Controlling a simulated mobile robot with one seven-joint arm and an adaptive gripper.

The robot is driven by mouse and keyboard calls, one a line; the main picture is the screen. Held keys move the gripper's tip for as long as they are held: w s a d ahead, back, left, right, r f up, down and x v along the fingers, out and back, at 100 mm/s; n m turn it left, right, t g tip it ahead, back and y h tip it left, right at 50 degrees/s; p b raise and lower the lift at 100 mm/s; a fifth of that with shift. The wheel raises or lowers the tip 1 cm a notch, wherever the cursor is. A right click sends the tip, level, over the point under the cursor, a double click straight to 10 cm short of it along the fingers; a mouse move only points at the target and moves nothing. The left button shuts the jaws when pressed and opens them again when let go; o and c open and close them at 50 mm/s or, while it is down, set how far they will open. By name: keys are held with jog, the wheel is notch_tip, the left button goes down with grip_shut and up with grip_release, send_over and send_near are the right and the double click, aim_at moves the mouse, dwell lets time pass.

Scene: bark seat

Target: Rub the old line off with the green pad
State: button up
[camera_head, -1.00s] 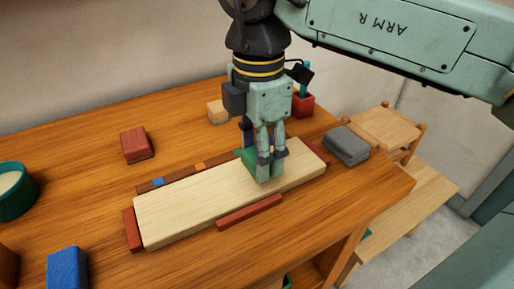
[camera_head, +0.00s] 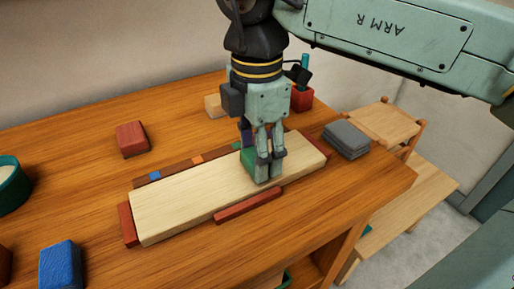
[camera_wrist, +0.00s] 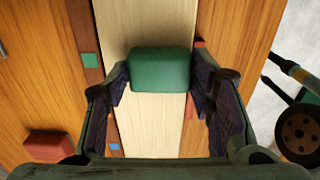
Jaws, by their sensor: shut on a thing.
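The green pad (camera_head: 247,161) is held between the fingers of my gripper (camera_head: 264,172). The gripper is shut on it, low over the right half of a pale wooden board (camera_head: 185,207). I cannot tell whether the pad touches the board. In the wrist view the pad (camera_wrist: 160,69) lies across the board (camera_wrist: 150,122), between the fingertips (camera_wrist: 162,80). The fingers hide part of the pad in the head view. I see no line on the bare board; the pad and gripper hide part of it.
Red strips (camera_head: 249,205) border the board, and a brown rail with blue (camera_head: 154,175) and orange (camera_head: 197,159) squares runs behind it. A red block (camera_head: 132,139), blue block (camera_head: 60,265), grey stack (camera_head: 346,139) and red cup (camera_head: 302,99) stand around. Table left of the board is mostly clear.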

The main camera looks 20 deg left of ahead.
jog(key=shift+f, duration=0.4)
jog(key=shift+w+a+r, duration=0.1)
jog(key=shift+w+a, duration=0.8)
jog(key=shift+a, duration=0.3)
jog(key=shift+s+d, duration=0.9)
jog(key=shift+d, duration=0.3)
jog(key=shift+w+a, duration=0.9)
jog(key=shift+a, duration=0.3)
jog(key=shift+s+d+f, duration=0.2)
jog(key=shift+s+d, duration=0.75)
jog(key=shift+d, duration=0.3)
